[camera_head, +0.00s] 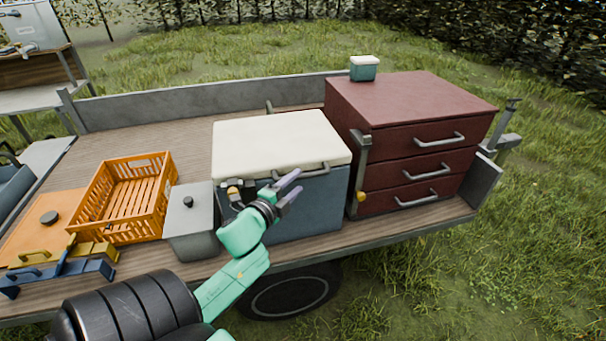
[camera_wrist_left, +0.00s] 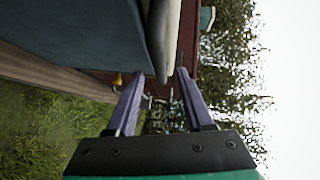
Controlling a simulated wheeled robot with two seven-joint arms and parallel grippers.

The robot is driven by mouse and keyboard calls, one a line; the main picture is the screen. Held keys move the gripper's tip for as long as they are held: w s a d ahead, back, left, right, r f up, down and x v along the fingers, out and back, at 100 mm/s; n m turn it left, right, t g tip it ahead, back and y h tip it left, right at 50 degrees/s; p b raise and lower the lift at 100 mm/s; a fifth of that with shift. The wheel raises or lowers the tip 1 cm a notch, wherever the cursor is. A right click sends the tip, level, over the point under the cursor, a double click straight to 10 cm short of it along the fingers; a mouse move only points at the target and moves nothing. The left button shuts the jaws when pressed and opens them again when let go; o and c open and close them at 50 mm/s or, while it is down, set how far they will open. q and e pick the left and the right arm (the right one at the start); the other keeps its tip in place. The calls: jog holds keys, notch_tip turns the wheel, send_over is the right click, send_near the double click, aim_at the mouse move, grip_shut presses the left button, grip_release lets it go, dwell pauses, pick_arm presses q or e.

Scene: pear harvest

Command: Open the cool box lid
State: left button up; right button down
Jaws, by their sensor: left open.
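The cool box (camera_head: 315,205) stands on the wooden bed of the trailer, with a blue-grey body and a cream lid (camera_head: 280,140). The lid lies shut. A grey bar handle (camera_head: 318,168) runs along its front edge. My left gripper (camera_head: 296,184) is open in front of the box, fingers near the right part of that handle. In the left wrist view, the handle and lid edge (camera_wrist_left: 172,45) appear ahead between the open fingertips (camera_wrist_left: 163,74), with the box body (camera_wrist_left: 75,35) to the left. I cannot tell if the fingers touch the handle. My right gripper is not in view.
A red drawer cabinet (camera_head: 415,105) stands right of the box, with a small green-and-white box (camera_head: 364,70) on top. A grey lidded bin (camera_head: 192,222) and an orange crate (camera_head: 125,195) stand to the left. The space above the lid is clear.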

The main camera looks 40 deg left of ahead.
aim_at(303, 174)
pick_arm(q)
jog(key=x, duration=0.4)
jog(key=shift+w+f, duration=0.1)
jog(key=shift+w, duration=0.2)
grip_shut()
dwell(1.1)
